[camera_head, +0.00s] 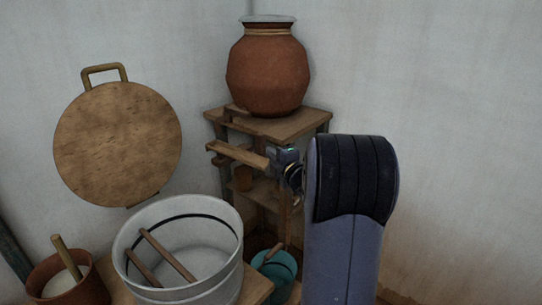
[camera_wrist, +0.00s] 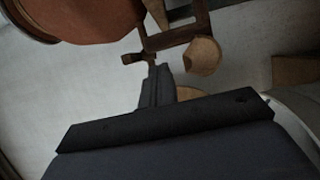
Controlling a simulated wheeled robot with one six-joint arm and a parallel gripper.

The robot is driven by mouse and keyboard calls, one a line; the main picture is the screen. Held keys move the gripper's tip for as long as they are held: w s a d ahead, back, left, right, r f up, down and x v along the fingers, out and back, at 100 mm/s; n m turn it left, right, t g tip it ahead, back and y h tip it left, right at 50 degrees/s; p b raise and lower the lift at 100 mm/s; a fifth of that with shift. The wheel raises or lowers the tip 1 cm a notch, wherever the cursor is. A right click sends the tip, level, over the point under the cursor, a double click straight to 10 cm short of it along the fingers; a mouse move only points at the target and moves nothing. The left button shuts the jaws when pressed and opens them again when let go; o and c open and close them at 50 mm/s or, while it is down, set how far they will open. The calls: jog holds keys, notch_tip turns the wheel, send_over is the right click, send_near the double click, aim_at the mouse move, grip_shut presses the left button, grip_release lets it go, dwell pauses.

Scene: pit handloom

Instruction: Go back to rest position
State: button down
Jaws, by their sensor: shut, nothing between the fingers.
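My gripper (camera_wrist: 155,84) shows in the wrist view as a narrow dark finger shape, shut and empty. In the head view my raised arm stands right of centre. Its wrist end (camera_head: 288,165) is partly hidden behind the arm, in front of the wooden stand; the fingertips cannot be made out there. The wooden stand (camera_head: 290,125) is in the corner and carries a large clay pot (camera_head: 267,75) with a pale rim. In the wrist view the clay pot (camera_wrist: 85,18) is at the upper left, beyond the finger.
A white tub (camera_head: 150,272) with wooden sticks inside stands at the front. A clay bowl (camera_head: 78,292) with a stick is at the lower left, and a teal pot (camera_head: 276,272) is right of the tub. A round wooden board (camera_head: 117,143) is against the wall. The right side looks clear.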

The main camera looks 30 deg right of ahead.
jog(key=s+d, duration=0.2)
jog(key=s, duration=0.5)
jog(key=shift+s, duration=0.2)
jog(key=shift+d+f, duration=0.1)
